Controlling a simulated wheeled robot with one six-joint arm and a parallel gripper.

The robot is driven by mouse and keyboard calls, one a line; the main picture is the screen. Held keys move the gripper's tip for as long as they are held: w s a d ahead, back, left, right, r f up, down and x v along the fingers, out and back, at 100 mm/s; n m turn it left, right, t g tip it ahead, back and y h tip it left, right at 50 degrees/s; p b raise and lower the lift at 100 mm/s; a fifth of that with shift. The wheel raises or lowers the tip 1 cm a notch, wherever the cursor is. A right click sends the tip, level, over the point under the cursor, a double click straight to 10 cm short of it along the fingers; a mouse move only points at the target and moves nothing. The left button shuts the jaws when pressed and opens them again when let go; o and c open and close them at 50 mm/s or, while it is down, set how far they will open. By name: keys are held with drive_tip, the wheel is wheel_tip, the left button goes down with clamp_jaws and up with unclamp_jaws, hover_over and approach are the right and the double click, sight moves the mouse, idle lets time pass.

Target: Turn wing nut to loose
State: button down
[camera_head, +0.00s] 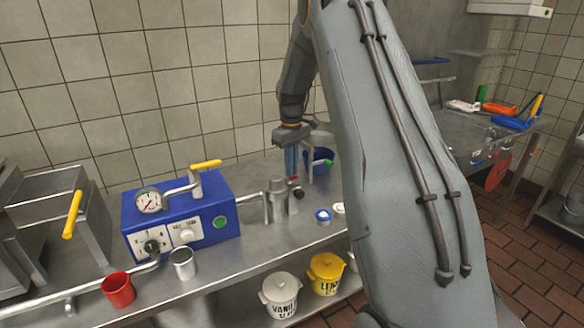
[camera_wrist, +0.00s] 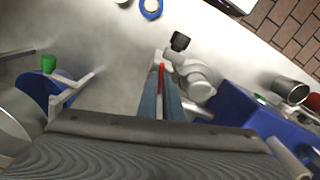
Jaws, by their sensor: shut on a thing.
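A narrow red piece (camera_wrist: 161,78), which I take to be the wing nut, stands between my fingers at the grey metal pipe fitting (camera_wrist: 198,82). My gripper (camera_wrist: 160,90) is shut on it, with a blue-grey finger on each side. In the head view my gripper (camera_head: 291,168) points down from above at the fitting (camera_head: 277,200), right of the blue machine. Only a small bit of red (camera_head: 294,179) shows there at the fingertips. The fingers hide most of the piece, and I cannot tell how far it is turned.
The blue machine (camera_head: 218,189) with a gauge and yellow handle stands left of the fitting. A black knob (camera_head: 299,193) is close to my fingertips. A blue container (camera_head: 318,158) stands behind right. A red cup (camera_head: 118,290) and a metal cup (camera_head: 183,264) are at the front left.

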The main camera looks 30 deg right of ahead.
drive_tip(key=n, duration=1.2)
drive_tip(key=shift+p, duration=0.4)
idle(0.3)
drive_tip(key=c, duration=1.9)
unclamp_jaws()
drive_tip(key=shift+r+b, duration=1)
drive_tip(key=shift+r, duration=2.9)
